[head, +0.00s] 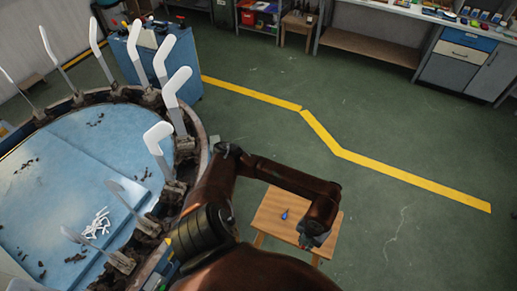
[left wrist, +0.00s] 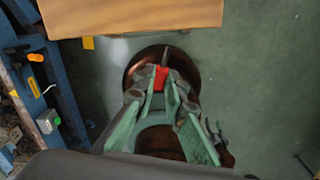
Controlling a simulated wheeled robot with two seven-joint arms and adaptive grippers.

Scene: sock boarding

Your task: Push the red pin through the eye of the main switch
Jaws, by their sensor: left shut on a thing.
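My left gripper (left wrist: 160,80) is shut on the red pin (left wrist: 161,77) in the left wrist view; its green fingers close in on the pin's red part from both sides. A thin grey piece beyond the red part may be the pin's shank. In the head view my left gripper (head: 308,241) hangs over the front right part of a wooden stool, and the pin cannot be made out there. The main switch and its eye cannot be surely told. An orange knob (left wrist: 35,57) shows on blue machinery at the left of the wrist view, apart from the gripper. My right gripper is not in view.
The wooden stool (head: 265,222) bears a small blue item (head: 284,215). A round blue machine table (head: 65,170) with white upright foot forms (head: 178,85) fills the left. A blue cabinet (head: 190,88) stands behind it. Green floor to the right is clear.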

